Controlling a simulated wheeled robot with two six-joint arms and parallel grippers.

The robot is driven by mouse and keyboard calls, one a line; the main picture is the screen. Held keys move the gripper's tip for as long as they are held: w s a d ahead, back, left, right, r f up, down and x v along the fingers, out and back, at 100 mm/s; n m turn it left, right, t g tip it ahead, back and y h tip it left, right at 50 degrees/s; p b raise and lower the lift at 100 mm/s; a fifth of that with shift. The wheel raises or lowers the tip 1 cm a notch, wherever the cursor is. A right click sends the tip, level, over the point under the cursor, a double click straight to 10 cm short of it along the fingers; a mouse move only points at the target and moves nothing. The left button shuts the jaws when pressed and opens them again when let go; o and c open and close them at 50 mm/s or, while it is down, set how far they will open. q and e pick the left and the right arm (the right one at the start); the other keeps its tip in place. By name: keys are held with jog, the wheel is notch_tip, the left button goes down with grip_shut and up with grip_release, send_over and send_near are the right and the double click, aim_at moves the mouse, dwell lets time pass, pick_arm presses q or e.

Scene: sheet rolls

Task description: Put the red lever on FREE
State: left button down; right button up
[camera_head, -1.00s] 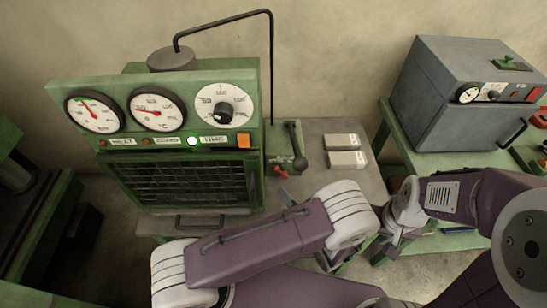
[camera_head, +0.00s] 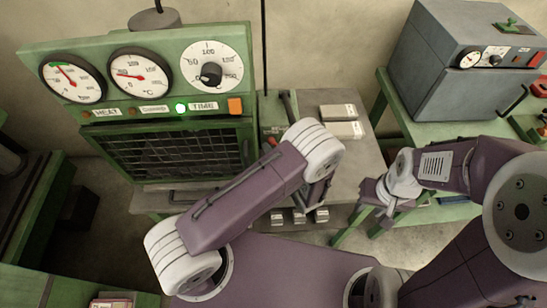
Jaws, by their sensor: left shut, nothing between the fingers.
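A small red lever part (camera_head: 272,141) shows at the right side of the green press (camera_head: 197,106), close to the edge of my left arm. Its position and any FREE marking cannot be read, and my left arm hides part of this area. A dark handle (camera_head: 289,106) stands just above it. My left gripper (camera_head: 320,190) is shut and empty, mostly hidden by my arm's white joint; whether it touches the lever cannot be seen. My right gripper (camera_head: 383,203) is right of it, away from the lever, and its fingers are too unclear to judge.
Two pale boxes (camera_head: 345,130) lie on the grey bench (camera_head: 362,95) right of the lever. A grey box machine (camera_head: 445,75) stands on a green table (camera_head: 386,96) at the right.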

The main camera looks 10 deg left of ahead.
pick_arm(q)
jog(key=shift+w+a+f, duration=0.1)
jog(key=shift+w+a, duration=0.1)
jog(key=shift+w, duration=0.05)
jog(key=shift+d, duration=0.1)
